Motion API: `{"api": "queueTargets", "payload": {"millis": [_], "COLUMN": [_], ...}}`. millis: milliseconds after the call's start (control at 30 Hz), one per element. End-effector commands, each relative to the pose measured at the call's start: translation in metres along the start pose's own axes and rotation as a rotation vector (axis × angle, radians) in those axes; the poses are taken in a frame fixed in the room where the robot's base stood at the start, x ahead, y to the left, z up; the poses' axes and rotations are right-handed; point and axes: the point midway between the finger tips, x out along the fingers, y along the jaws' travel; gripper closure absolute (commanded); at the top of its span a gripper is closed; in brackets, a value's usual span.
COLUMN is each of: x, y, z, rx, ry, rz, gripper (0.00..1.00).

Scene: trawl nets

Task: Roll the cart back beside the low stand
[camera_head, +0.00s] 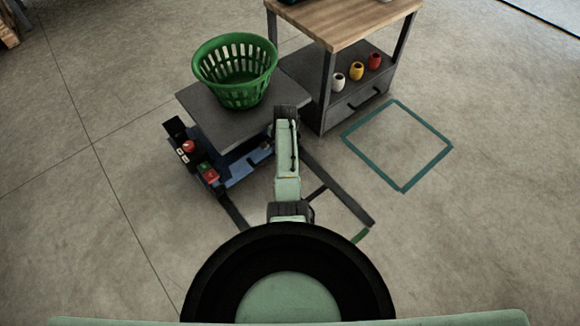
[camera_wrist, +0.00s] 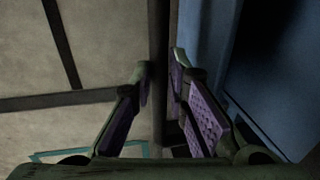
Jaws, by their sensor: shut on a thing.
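The cart appears to be the grey-topped unit (camera_head: 215,118) left of centre, with a blue body under its top. My gripper (camera_head: 287,108) is at its right edge. In the wrist view my gripper (camera_wrist: 160,82) has its fingers closed on a dark upright bar (camera_wrist: 158,35), close beside a blue panel (camera_wrist: 204,40). The exact contact is dim. The stand seems to be the wooden-topped unit (camera_head: 335,18) at upper right, with a shelf and drawer (camera_head: 352,103). It is close beside the cart's far right side. My arm hides part of the cart.
A green basket (camera_head: 237,72) stands on the cart. White, yellow and red jars (camera_head: 356,71) stand on the stand's shelf. A teal square (camera_head: 403,188) marks bare floor right of the stand. Dark bars (camera_head: 340,190) lie low by my arm. Floor at left and far right is clear.

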Motion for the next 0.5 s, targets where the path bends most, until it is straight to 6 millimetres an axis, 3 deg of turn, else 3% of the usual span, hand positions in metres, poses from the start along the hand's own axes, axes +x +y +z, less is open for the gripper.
{"api": "queueTargets", "payload": {"millis": [200, 500], "x": [0.010, 0.009], "y": [-0.030, -0.044], "z": [0.001, 0.001], "rx": [-0.002, -0.001], "ry": [-0.002, -0.002], "rz": [0.003, 0.004], "gripper": [1.00, 1.00]}}
